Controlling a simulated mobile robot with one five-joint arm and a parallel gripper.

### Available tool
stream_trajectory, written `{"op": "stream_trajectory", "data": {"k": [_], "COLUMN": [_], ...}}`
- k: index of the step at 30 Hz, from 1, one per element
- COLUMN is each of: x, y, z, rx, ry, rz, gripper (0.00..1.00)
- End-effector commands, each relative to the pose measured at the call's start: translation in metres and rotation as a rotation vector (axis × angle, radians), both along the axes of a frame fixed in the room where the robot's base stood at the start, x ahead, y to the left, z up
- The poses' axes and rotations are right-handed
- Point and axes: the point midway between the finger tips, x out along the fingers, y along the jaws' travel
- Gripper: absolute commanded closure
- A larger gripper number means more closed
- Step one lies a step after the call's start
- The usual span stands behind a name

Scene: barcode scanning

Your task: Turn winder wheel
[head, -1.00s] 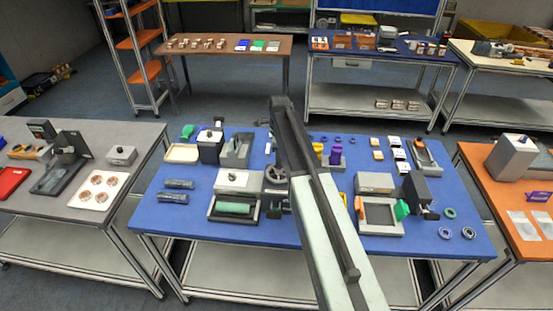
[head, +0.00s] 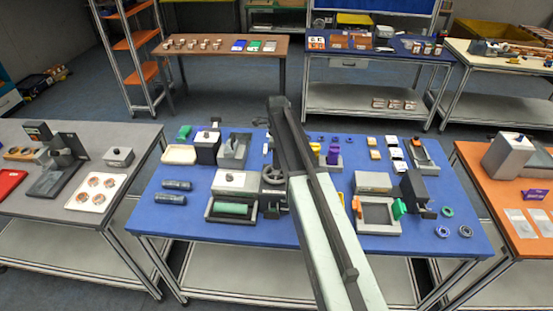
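A dark grey winder wheel (head: 274,175) with spokes stands on the blue table (head: 170,215), just left of my arm. Below it is a dark block that my arm partly hides. Left of the wheel is a grey box with a light top (head: 235,181), and in front of that a dark tray (head: 210,211) holding a green roller (head: 232,209). My arm reaches up through the middle of the picture, over the table and right of the wheel. My gripper's fingers cannot be made out, so its opening and any contact are not visible.
Right of my arm stand a grey frame tray (head: 364,228) and a dark upright device (head: 414,190). Two dark cylinders (head: 176,185) lie at the left. Bare blue surface shows along the front left edge.

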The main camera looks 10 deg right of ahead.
Motion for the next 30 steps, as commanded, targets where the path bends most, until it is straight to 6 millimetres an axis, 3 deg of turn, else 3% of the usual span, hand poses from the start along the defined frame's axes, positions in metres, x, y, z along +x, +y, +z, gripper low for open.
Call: {"op": "stream_trajectory", "data": {"k": [8, 19, 30], "x": [0.0, 0.0, 0.0], "y": [0.0, 0.0, 0.0], "z": [0.015, 0.078, 0.078], "rx": [0.0, 0.0, 0.0], "ry": [0.001, 0.0, 0.0], "rz": [0.0, 0.0, 0.0], "gripper": [0.57, 0.57, 0.57]}}
